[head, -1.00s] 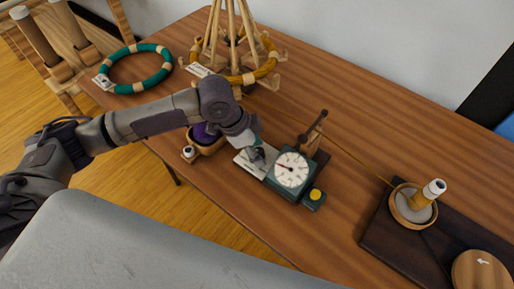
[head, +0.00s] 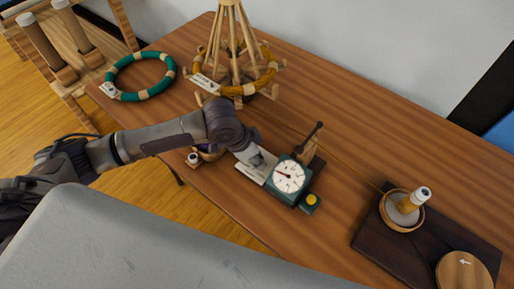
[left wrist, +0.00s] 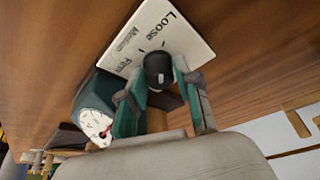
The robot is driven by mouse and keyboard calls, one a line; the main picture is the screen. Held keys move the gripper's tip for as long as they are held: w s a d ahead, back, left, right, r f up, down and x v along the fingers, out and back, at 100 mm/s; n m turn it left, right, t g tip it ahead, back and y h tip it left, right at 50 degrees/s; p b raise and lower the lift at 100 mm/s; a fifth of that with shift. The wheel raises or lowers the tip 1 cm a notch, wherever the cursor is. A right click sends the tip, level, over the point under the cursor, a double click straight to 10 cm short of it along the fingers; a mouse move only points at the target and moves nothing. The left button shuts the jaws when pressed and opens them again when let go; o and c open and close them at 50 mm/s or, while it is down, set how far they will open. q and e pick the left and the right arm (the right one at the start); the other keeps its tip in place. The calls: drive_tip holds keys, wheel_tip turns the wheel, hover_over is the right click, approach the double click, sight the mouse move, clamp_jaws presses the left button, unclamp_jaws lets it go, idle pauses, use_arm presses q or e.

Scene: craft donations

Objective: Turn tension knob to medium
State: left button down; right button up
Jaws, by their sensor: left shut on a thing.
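The tension knob (left wrist: 158,70) is a small dark cylinder on a white label plate (left wrist: 172,28). The plate reads "Loose", with "Medium" and a partly hidden third word beside it. My left gripper (left wrist: 160,84) is shut on the knob, one finger on each side. In the head view my left gripper (head: 257,160) is over the plate (head: 248,172) and hides the knob. The dark green device (head: 299,198) beside it carries a round white dial (head: 290,177), which also shows in the left wrist view (left wrist: 93,122). My right gripper is not in view.
A wooden stand with a yellow ring (head: 240,88) and a green ring (head: 141,76) are at the back left. A yellow strand runs from the stand to a spool in a wooden bowl (head: 402,211) at right. A yellow button (head: 311,200) is beside the dial.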

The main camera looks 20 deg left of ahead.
use_arm(q)
drive_tip(key=n+p, duration=0.2)
drive_tip(key=p, duration=0.1)
drive_tip(key=n+t+y+p, duration=0.1)
drive_tip(key=n+p, duration=0.1)
drive_tip(key=p, duration=0.1)
drive_tip(key=n+y+p, duration=0.1)
drive_tip(key=n+p, duration=0.1)
drive_tip(key=p, duration=0.1)
drive_tip(key=shift+s+d+r, duration=0.15)
drive_tip(key=shift+d+r, duration=0.05)
drive_tip(key=shift+r, duration=0.05)
drive_tip(key=shift+f+n+t+y+p, duration=0.15)
drive_tip(key=shift+n+y+p, duration=0.1)
drive_tip(key=shift+n+p, duration=0.55)
drive_tip(key=shift+f+n+t+y+p, duration=0.15)
drive_tip(key=shift+n+y+p, duration=0.1)
drive_tip(key=shift+n+p, duration=0.5)
drive_tip(key=c, duration=0.8)
unclamp_jaws()
drive_tip(key=shift+r, duration=0.1)
drive_tip(key=v, duration=1.2)
